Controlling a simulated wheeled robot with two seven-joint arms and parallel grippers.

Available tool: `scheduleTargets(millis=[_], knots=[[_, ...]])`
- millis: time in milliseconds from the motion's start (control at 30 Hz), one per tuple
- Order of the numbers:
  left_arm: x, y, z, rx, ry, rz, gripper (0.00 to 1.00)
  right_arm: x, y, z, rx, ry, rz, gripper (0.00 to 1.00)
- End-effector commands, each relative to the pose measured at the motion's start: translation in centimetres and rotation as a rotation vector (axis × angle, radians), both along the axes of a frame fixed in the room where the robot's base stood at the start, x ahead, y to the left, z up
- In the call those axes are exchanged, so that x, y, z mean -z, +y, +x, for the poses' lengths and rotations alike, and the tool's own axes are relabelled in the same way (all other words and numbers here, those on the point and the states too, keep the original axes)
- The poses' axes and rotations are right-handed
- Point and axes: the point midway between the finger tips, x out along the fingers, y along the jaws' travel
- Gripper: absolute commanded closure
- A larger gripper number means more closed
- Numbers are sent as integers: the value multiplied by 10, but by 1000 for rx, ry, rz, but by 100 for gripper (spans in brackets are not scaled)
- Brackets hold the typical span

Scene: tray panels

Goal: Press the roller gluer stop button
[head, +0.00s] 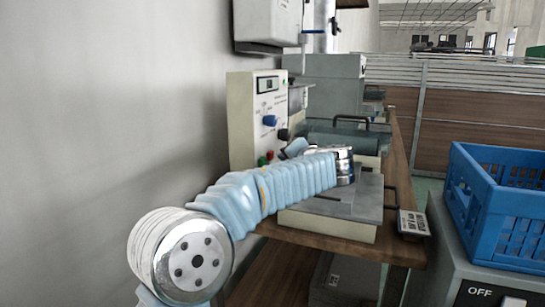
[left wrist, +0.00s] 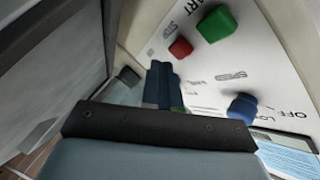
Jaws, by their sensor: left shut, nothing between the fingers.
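The roller gluer's cream control panel (head: 243,115) stands against the wall in the head view. Its red stop button (head: 270,155) sits low on the panel beside a green start button (head: 262,161). In the left wrist view the red button (left wrist: 180,47) lies by the STOP label, with the green button (left wrist: 217,23) to its upper right. My left gripper (head: 285,154) points at the panel, close to the red button. In the wrist view its dark fingers (left wrist: 162,75) are shut and empty, with their tips just below and left of the red button; contact cannot be told. My right gripper is out of view.
A blue knob (head: 270,120) sits higher on the panel and also shows in the wrist view (left wrist: 242,108). The machine's grey plate (head: 345,205) lies under my left wrist on a wooden bench (head: 310,240). A blue crate (head: 490,210) stands at right on a grey cabinet.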

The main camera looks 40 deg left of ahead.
Motion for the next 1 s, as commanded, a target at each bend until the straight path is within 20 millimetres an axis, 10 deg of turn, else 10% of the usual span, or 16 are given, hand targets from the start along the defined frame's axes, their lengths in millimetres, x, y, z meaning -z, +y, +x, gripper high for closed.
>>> scheduleTargets(millis=[1000], knots=[[0,8,-2,0,-1,0,100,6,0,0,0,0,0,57]])
